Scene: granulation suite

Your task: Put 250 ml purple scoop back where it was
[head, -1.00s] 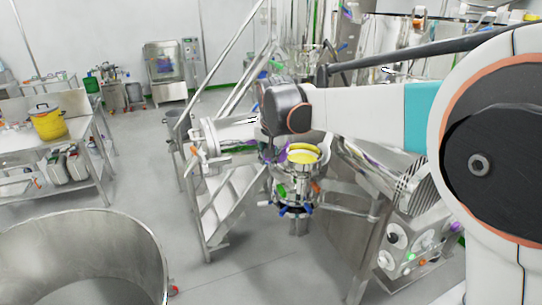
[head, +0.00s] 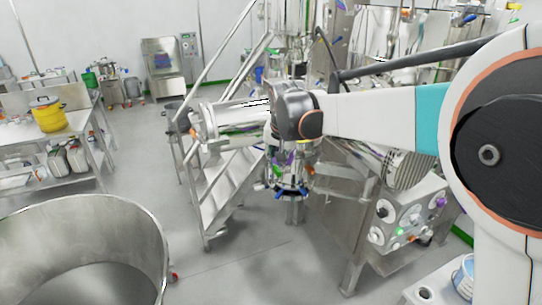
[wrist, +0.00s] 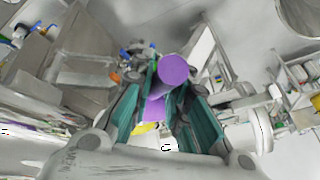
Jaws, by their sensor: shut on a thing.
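The purple scoop (wrist: 173,70) is in my gripper (wrist: 166,100) in the wrist view. Its round purple cup shows at the far end of the teal fingers, and more purple shows between them. My gripper is shut on it. In the head view my arm hides most of the gripper, and a small patch of purple shows below the wrist joint, too small to make out clearly. The place where the scoop was kept cannot be told from these frames.
A large steel bowl (head: 130,225) fills the lower left. A yellow pot (head: 48,116) sits on the left table. Open floor lies between.

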